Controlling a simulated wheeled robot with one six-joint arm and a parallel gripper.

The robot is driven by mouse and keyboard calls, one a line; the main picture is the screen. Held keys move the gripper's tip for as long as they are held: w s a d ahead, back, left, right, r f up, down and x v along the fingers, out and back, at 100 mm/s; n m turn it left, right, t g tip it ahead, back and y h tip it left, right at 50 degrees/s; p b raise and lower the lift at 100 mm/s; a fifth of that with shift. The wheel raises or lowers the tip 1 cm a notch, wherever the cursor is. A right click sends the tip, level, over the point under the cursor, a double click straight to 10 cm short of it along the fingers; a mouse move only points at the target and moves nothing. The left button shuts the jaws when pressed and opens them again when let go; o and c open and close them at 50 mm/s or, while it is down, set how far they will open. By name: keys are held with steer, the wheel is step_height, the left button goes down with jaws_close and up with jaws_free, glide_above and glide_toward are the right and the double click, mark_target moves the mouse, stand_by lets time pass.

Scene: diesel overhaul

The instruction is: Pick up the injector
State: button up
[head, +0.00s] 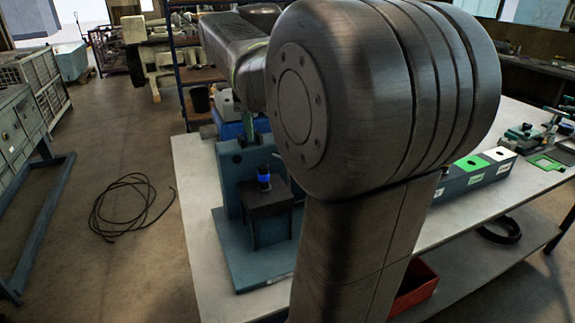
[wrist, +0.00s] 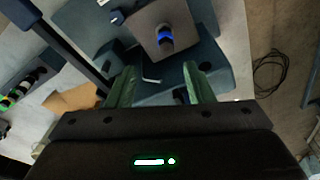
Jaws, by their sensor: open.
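A short dark cylinder with a bright blue band, which I take to be the injector (head: 263,177), stands upright on the dark top of a blue-green stand (head: 240,262) on the bench. In the wrist view the injector (wrist: 166,38) shows beyond the fingertips, near the top middle, on the grey block of the stand (wrist: 211,62). My gripper (wrist: 159,67) is open, with its two green fingers apart and nothing held between them. The injector lies roughly in line with the gap, apart from the fingers.
The pale bench (head: 187,165) carries a row of labelled blocks (head: 480,170) at right. A red bin (head: 414,287) sits below. A coiled cable (head: 130,205) lies on the floor at left. A thin white bent piece (wrist: 151,80) shows between the fingers in the wrist view.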

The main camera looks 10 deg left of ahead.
mark_target(263, 167)
steer(key=f, duration=0.4)
steer(key=w+a+f, duration=0.1)
steer(key=f, duration=0.3)
steer(key=w+f, duration=0.1)
steer(key=f, duration=0.4)
steer(key=shift+w+a, duration=0.1)
steer(key=shift+a, duration=0.2)
steer(key=shift+r, duration=0.1)
jaws_close()
